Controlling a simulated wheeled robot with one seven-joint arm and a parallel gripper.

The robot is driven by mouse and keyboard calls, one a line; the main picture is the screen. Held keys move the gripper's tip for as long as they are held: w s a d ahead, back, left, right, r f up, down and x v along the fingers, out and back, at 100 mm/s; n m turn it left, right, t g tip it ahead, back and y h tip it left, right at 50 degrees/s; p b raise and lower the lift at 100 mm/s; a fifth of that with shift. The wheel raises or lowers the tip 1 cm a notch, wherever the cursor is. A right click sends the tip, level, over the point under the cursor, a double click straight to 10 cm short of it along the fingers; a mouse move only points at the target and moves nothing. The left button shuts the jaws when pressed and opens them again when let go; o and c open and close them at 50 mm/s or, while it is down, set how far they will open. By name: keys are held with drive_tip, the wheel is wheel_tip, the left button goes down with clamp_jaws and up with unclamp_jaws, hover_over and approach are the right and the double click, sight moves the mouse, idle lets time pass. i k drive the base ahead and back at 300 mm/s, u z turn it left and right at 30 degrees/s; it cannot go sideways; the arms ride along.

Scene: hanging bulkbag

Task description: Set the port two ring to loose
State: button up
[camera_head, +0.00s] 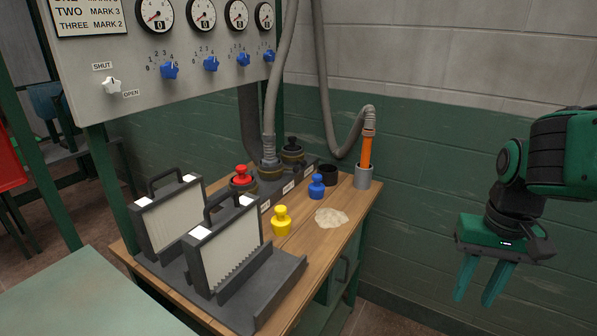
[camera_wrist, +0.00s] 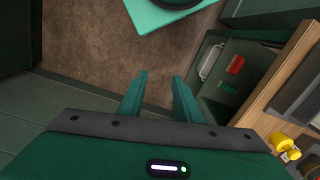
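A dark port block at the back of the wooden bench carries three ports in a row, each with a dark brownish ring at its base. The middle port's ring (camera_head: 270,172) sits around the end of a grey hose (camera_head: 268,140). The near port ring (camera_head: 243,186) has a red plug (camera_head: 242,174) in it. The far port ring (camera_head: 292,156) has a black plug (camera_head: 291,142). White labels beside the ports are too small to read, and ring settings cannot be told. My gripper (camera_head: 473,302) is open and empty, right of the bench; its fingers show apart in the wrist view (camera_wrist: 159,76).
A yellow plug (camera_head: 281,221), a blue plug (camera_head: 317,187) and a pale powder patch (camera_head: 331,217) lie on the bench (camera_head: 318,248). An orange wand (camera_head: 366,150) stands in a grey holder. Two filter panels (camera_head: 228,247) stand in front. A gauge panel (camera_head: 190,60) overhangs left.

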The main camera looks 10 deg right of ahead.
sight(296, 169)
drive_tip(key=k, duration=1.25)
drive_tip(key=z, duration=0.5)
drive_tip(key=i, duration=2.05)
drive_tip(key=u, duration=0.8)
